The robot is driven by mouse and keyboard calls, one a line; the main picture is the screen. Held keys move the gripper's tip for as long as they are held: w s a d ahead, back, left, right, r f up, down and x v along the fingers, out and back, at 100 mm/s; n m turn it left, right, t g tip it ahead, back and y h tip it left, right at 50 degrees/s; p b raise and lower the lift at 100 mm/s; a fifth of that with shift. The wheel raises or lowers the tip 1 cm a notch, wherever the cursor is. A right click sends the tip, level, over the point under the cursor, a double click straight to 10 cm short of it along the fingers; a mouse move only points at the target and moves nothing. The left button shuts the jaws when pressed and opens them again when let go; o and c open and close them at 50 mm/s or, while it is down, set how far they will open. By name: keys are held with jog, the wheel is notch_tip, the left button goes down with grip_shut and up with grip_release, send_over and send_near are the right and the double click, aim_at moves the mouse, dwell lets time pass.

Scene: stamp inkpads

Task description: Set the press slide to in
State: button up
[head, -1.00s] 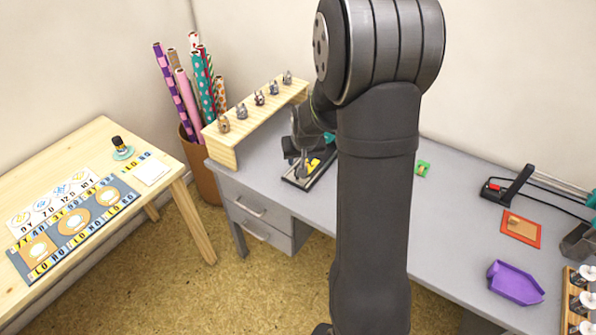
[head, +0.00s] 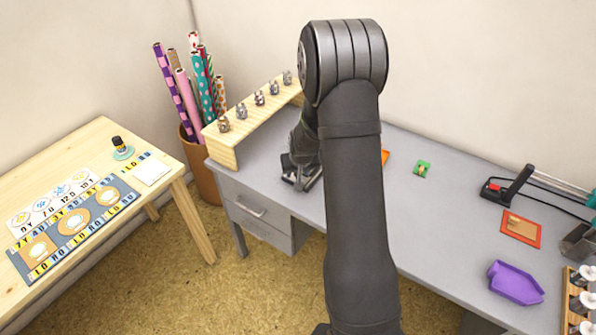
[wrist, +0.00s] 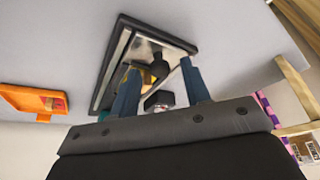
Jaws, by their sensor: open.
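The press slide shows in the wrist view as a dark rectangular frame (wrist: 113,62) with pale metal inside. A dark carriage with a black knob (wrist: 158,68) and a yellow part sits between its sides. My gripper (wrist: 160,85) is open. Its two blue-grey fingers reach over the press, one on each side of the knob and yellow part. I cannot tell whether they touch it. In the head view my gripper (head: 299,174) is low over the left part of the grey desk, and it and my arm hide most of the press.
A wooden rack (head: 222,152) with several small stamps stands left of my gripper on the grey desk (head: 430,215). An orange tray (wrist: 35,99) lies beside the press. A green pad (head: 422,169) and a purple tray (head: 515,283) lie farther right, with clear desk between them.

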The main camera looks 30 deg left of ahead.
grip_shut()
jog(key=shift+w, duration=2.25)
grip_release()
jog(key=v, duration=1.7)
jog(key=shift+r, duration=0.25)
